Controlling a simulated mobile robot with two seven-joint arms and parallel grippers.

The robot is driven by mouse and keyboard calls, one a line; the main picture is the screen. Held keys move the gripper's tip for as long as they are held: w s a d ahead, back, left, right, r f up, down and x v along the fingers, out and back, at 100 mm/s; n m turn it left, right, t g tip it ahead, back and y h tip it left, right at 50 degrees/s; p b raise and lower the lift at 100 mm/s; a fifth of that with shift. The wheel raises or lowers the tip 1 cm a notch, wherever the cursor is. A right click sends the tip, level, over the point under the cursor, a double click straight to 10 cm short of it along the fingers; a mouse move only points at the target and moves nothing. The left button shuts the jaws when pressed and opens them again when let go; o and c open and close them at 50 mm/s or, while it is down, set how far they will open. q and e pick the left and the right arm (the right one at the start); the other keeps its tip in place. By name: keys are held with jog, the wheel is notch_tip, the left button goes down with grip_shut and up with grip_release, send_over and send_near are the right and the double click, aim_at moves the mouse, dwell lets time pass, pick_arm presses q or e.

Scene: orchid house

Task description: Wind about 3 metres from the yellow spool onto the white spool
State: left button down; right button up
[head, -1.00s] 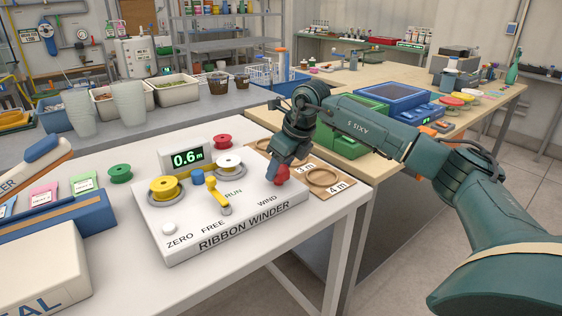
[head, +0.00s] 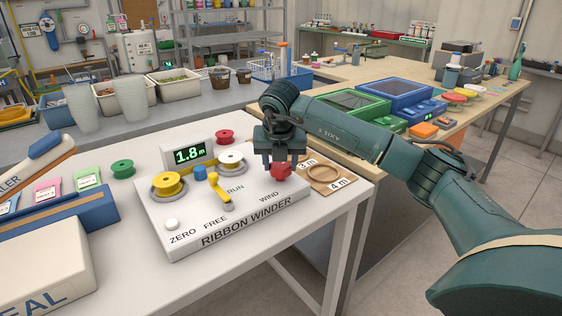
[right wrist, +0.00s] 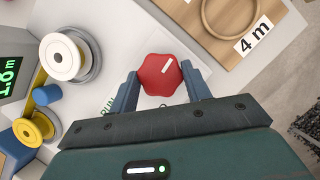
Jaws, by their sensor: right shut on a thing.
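The ribbon winder (head: 225,228) is a white box on the table. Its yellow spool (head: 168,185) sits at left and its white spool (head: 231,160) at the back, each on a grey seat; the white spool also shows in the right wrist view (right wrist: 62,58). The display (head: 189,155) reads 1.8 m. A yellow lever (head: 220,192) points toward RUN. My right gripper (head: 279,166) is shut on the red knob (right wrist: 160,74) by WIND, one finger on either side. A white button (head: 172,224) sits above ZERO. My left gripper is not in view.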

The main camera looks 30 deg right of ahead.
jog(key=m+g+h, duration=0.1)
jog(key=m, duration=0.4)
jog(key=shift+w+a, duration=0.1)
jog(key=shift+w, duration=0.05)
jog(key=shift+g, duration=0.3)
dwell(0.3)
jog(key=o, duration=1)
jog(key=shift+r, duration=0.15)
jog(key=p+v, duration=0.2)
jog(key=v, duration=1.1)
jog(key=shift+a+p, duration=0.2)
jog(key=shift+p, duration=0.1)
